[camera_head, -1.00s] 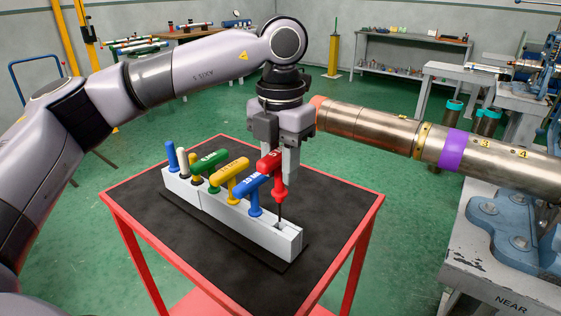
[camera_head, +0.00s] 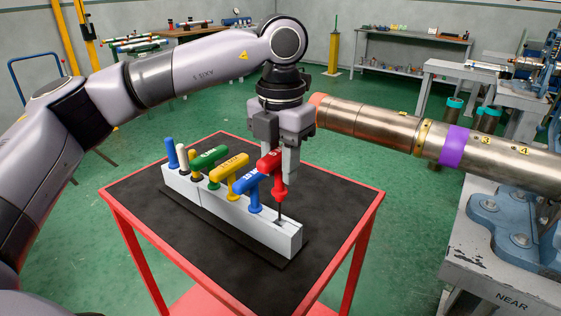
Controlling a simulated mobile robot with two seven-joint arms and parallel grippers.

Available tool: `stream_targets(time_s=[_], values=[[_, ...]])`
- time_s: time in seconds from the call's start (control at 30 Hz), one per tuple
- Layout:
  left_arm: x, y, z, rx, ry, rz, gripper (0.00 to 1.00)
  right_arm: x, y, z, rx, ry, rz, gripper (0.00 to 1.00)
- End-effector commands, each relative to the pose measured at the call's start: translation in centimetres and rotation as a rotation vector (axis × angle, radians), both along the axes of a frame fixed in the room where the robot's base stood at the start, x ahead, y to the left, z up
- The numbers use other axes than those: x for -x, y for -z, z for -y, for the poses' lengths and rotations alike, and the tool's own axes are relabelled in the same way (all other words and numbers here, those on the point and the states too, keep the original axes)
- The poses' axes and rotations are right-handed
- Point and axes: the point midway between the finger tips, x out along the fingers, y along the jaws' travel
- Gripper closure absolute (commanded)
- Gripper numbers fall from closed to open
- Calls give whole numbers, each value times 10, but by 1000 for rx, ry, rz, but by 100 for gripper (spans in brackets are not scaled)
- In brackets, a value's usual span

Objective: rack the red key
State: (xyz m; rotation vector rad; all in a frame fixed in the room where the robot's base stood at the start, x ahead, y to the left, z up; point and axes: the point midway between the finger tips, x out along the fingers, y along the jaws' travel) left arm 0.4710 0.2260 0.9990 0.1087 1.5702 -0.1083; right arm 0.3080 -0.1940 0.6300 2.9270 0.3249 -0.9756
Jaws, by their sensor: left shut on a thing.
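The red key (camera_head: 279,184) is a T-handled key with a dark thin shank. It stands about upright over the right end of the white rack (camera_head: 225,216), the tip of its shank at the hole there. How deep the shank sits I cannot tell. My left gripper (camera_head: 277,165) points down and is shut on the red key's handle. A blue key (camera_head: 252,184) stands in the rack just left of the red one, close to it. A yellow key (camera_head: 231,169) and a green key (camera_head: 209,158) stand further left. My right gripper is not in view.
The rack stands on a dark-topped cart (camera_head: 150,210) with a red frame. More thin handles, blue (camera_head: 172,154) and white, rise at the rack's left end. A large steel pipe (camera_head: 380,131) reaches in from the right, close to my left gripper.

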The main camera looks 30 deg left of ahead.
Motion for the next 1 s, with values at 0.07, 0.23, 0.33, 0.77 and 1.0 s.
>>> stream_targets(time_s=[0.07, 0.23, 0.33, 0.77, 1.0], values=[[0, 2, 0, 1, 0, 1, 100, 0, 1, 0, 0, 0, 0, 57], [0, 4, 0, 1, 0, 1, 100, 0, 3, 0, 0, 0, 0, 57], [0, 5, 0, 1, 0, 1, 100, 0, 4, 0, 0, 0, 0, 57], [0, 11, 0, 1, 0, 1, 100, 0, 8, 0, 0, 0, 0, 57], [0, 15, 0, 1, 0, 1, 100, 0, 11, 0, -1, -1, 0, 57]])
